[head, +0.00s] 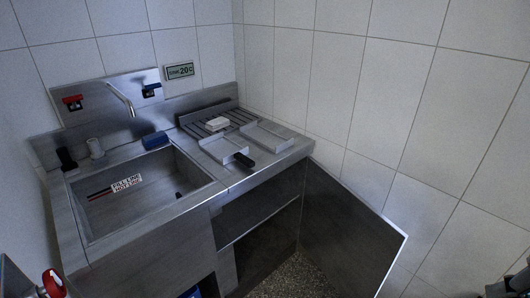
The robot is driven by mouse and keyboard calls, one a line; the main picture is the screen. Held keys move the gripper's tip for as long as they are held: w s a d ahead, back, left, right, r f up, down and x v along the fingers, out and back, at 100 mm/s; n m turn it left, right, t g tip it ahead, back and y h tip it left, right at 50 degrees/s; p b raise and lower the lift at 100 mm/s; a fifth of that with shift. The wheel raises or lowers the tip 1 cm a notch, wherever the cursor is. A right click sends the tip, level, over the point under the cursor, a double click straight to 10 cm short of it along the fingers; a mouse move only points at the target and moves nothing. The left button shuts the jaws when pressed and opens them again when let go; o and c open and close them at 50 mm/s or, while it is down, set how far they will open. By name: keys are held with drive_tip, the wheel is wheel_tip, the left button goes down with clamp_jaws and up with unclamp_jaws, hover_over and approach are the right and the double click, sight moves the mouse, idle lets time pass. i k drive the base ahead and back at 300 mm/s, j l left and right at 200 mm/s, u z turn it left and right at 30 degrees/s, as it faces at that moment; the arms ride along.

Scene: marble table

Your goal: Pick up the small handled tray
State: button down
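A small shallow metal tray (217,151) with a black handle (243,160) lies on the steel counter, right of the sink. Its handle points toward the front edge of the counter. A second shallow metal tray (272,138) lies to its right, with no black handle visible. My gripper cannot be made out in the head view, and nothing is touching the trays.
A sink (140,200) is on the left, with a blue item (155,140) on its back rim. A white block (217,123) sits on a rack behind the trays. A cabinet door (345,230) stands open below. Tiled walls close the back and right.

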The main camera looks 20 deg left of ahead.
sight(223, 149)
drive_tip(key=u, duration=1.25)
